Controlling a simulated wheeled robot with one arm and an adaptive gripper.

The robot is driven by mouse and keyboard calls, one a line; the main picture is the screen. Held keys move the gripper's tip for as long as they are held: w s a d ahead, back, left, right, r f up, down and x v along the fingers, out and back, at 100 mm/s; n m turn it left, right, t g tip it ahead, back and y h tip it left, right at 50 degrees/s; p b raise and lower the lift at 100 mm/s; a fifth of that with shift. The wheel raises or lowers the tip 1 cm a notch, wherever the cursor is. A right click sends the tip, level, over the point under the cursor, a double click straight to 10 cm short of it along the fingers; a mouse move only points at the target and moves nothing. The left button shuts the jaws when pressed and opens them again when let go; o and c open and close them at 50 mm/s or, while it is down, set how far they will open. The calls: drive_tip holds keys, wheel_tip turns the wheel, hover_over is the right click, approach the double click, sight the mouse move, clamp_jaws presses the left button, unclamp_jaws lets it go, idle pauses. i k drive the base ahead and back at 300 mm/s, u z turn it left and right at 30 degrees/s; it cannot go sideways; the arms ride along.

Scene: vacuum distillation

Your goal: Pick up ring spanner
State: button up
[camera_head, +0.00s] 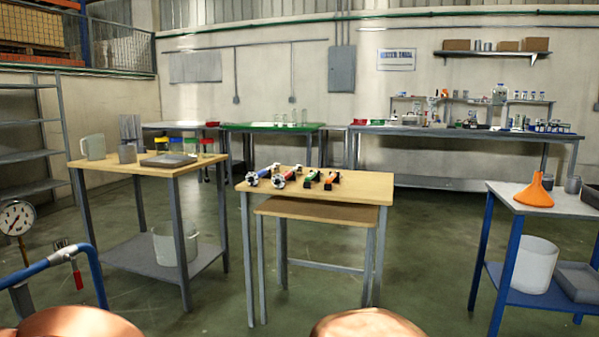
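A small wooden-topped table (350,190) stands in the middle of the room, with several tools in a row on its top. From left to right I see a blue-handled tool (264,173), a red-handled tool (287,176), a green-handled tool (310,178) and an orange and black tool (332,181). They are too small for me to tell which one is the ring spanner. My gripper is not in view.
A wooden-topped table (130,165) with containers stands left, and a blue-framed cart (505,200) with an orange funnel (535,191) right. A blue pipe (60,257) with a gauge (16,218) is near left. Rounded copper shapes (368,325) fill the bottom edge. Floor between the tables is clear.

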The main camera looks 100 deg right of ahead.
sight(312, 175)
drive_tip(key=z, duration=3.65)
